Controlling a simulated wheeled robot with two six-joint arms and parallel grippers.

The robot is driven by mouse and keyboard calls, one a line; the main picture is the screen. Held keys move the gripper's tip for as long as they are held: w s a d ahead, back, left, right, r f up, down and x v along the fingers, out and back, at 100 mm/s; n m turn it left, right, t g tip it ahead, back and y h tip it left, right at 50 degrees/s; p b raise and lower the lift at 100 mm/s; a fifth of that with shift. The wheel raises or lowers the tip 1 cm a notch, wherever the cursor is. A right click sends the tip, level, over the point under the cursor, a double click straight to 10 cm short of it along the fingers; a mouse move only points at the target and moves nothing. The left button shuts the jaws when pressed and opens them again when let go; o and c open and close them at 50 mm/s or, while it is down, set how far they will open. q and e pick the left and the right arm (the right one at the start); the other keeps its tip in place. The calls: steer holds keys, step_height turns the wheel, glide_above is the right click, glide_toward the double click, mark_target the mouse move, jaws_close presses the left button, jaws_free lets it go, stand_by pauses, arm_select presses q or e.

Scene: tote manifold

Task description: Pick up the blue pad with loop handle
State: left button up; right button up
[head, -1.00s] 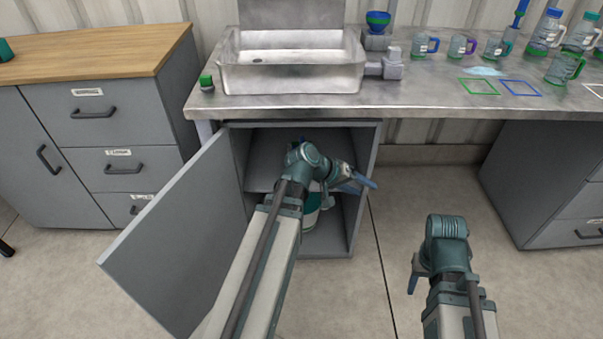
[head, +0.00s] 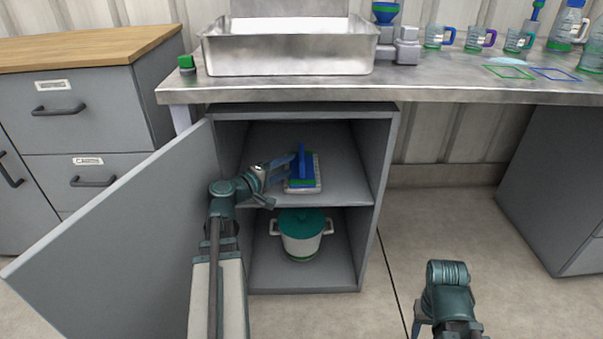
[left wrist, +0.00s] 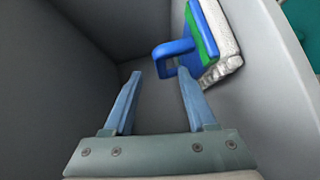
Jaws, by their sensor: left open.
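The blue pad with a loop handle (head: 302,170) sits on the upper shelf of the open cabinet under the sink. It has a green layer and a pale, rough layer below the blue. My left gripper (head: 281,170) is open and empty, just left of the pad at the shelf. In the left wrist view the pad (left wrist: 205,38) is at upper right, and its loop handle (left wrist: 172,52) shows just beyond the fingertips of my left gripper (left wrist: 157,82). I cannot tell whether the right finger touches the handle. My right gripper (head: 418,325) is low at right, its jaws mostly hidden.
The cabinet door (head: 125,235) stands open on the left. The cabinet shelf (head: 345,188) has free room right of the pad. A white pot with a teal lid (head: 300,240) stands on the lower level. The steel counter (head: 440,88) overhangs the cabinet.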

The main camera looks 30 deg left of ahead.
mark_target(302, 156)
arm_select(q)
steer(key=shift+b+x, duration=0.45)
steer(key=shift+x, duration=3.3)
jaws_close()
